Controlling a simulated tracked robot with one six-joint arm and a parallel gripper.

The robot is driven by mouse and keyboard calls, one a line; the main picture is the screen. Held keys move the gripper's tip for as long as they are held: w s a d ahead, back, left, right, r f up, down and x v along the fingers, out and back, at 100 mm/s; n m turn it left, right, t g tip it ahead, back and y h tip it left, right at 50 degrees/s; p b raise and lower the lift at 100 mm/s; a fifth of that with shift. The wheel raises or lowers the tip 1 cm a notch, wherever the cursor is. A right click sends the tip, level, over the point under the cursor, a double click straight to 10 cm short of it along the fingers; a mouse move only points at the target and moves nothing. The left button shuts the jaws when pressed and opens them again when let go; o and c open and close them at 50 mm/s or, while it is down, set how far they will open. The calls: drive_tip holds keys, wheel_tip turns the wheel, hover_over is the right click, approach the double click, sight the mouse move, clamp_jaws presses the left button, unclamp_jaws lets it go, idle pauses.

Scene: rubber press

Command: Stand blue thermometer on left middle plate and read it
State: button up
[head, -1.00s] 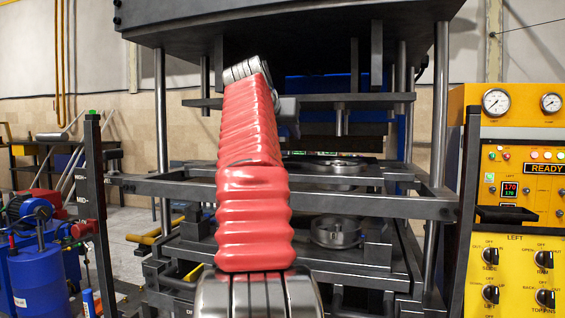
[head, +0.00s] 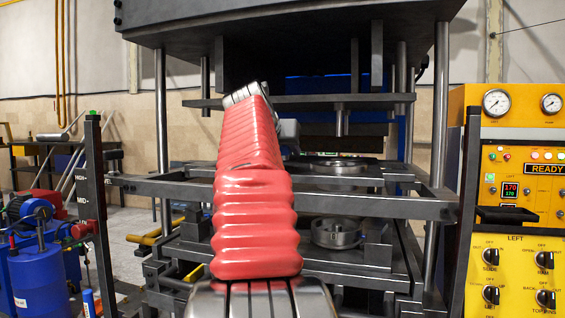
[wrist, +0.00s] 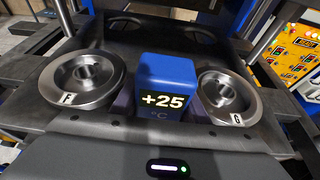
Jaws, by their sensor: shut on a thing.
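The blue thermometer (wrist: 168,70) is in the middle of the wrist view, its display reading +25 °C. My gripper (wrist: 160,106) is shut on it, with a purple finger on each side. Below and behind it is a dark plate (wrist: 105,128) carrying a steel ring marked F (wrist: 62,95) on the left and one marked G (wrist: 238,115) on the right. I cannot tell whether the thermometer's foot touches the plate.
The press's upper plate (head: 300,102) hangs above the arm's end. A dark rail (head: 380,205) crosses the front, between uprights. A lower ring (head: 337,232) sits on a lower level. The yellow control panel (head: 515,230) stands at right, showing READY.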

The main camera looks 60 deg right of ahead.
drive_tip(key=shift+f, duration=1.5)
drive_tip(key=o, duration=1.3)
drive_tip(key=shift+f, duration=0.1)
drive_tip(key=v, duration=1.2)
